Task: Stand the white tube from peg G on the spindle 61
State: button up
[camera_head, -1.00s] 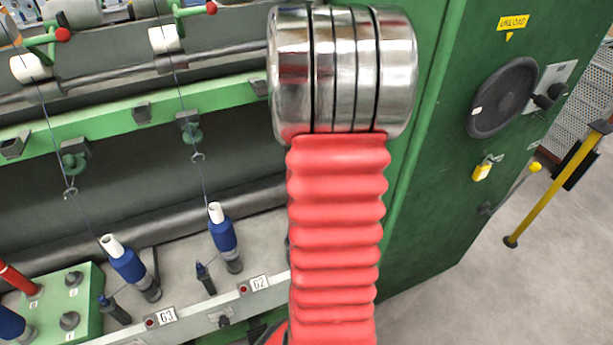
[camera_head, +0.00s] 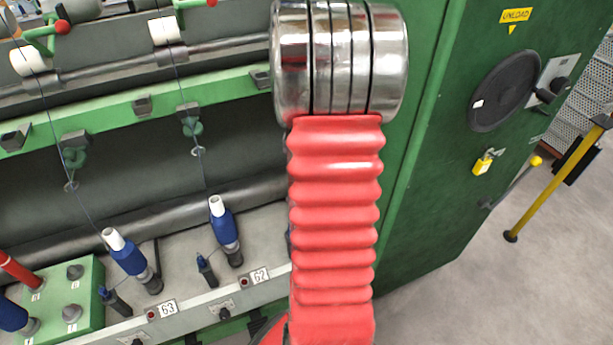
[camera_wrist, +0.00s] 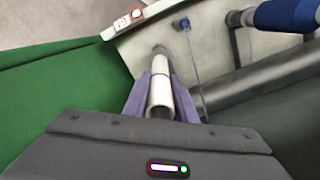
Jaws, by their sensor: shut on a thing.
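My gripper (camera_wrist: 160,84) shows in the wrist view as two purple fingers shut on the white tube (camera_wrist: 160,102). The tube's near end is open and faces the camera. Just beyond the tube, in line with it, is a rounded grey tip (camera_wrist: 160,50), perhaps a spindle; I cannot tell whether the tube is around it or apart from it. A plate with a red light (camera_wrist: 130,19) is on the rail nearby, its number unreadable. In the head view my red-sleeved arm hides the gripper, the tube and the place right of the 62 label (camera_head: 260,275).
Blue-wound tubes stand on spindles 62 (camera_head: 224,228) and 63 (camera_head: 128,257). A blue package (camera_wrist: 286,13) is near the gripper at upper right. A green peg block (camera_head: 92,318) is at lower left. The green machine cabinet (camera_head: 440,190) stands right of my arm.

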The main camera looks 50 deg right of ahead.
jog(key=shift+f, duration=1.55)
jog(key=shift+s+f, duration=0.15)
jog(key=shift+f, duration=0.2)
jog(key=o, duration=1.1)
jog(key=shift+r, duration=0.15)
notch_tip(320, 180, up, 14)
jog(key=shift+f, duration=0.25)
dwell(0.9)
